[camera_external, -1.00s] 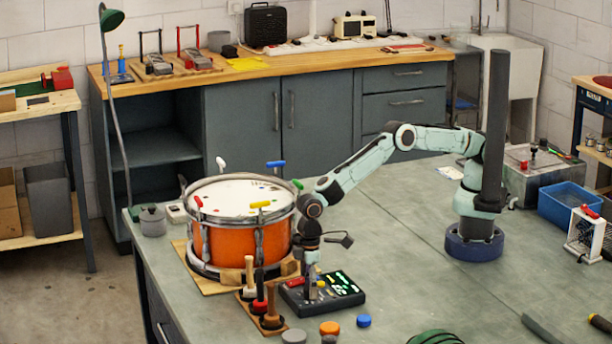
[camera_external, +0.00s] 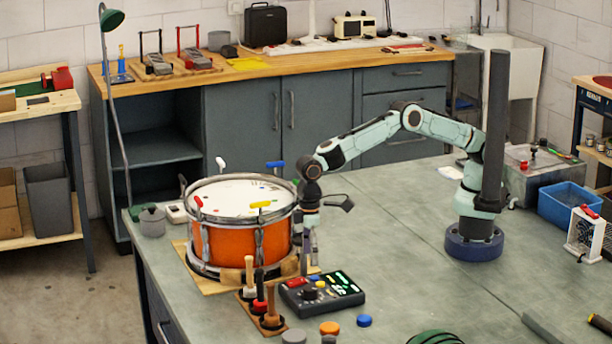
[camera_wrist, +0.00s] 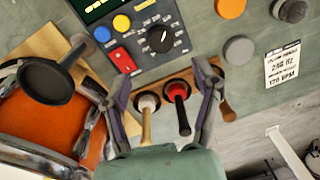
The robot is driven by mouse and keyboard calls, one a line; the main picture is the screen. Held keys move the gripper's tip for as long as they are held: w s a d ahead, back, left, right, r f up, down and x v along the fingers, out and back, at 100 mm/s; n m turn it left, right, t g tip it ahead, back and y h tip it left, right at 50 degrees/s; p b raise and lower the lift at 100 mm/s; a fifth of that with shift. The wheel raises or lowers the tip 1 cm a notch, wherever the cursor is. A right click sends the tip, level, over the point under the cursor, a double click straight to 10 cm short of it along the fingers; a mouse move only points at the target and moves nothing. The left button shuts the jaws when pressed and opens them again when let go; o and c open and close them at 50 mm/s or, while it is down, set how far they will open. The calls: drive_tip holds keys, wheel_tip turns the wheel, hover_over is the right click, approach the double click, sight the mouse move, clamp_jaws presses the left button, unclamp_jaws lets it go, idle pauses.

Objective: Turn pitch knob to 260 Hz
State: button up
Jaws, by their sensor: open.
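The pitch knob (camera_wrist: 160,39) is a round black dial with a white pointer line on a dark control box (camera_wrist: 185,48). Small markings ring it, too blurred to read. The box (camera_external: 345,290) also shows on the bench in front of the drum in the external view, with a lit green display. My gripper (camera_wrist: 162,75) is open and empty. In the wrist view the knob lies beyond the gap between its fingertips, apart from them. In the external view my gripper (camera_external: 308,268) hangs above and behind the box, close to the drum's right side.
The orange drum (camera_external: 225,240) stands left of my gripper. A wooden rack with upright mallets (camera_external: 249,275) stands before the drum. Orange (camera_external: 329,328) and blue (camera_external: 364,320) discs lie near the front. A printed card (camera_wrist: 282,65) lies on the bench. The bench's middle is clear.

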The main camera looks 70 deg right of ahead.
drive_tip(key=shift+d+r, duration=0.1)
drive_tip(key=shift+r, duration=1.55)
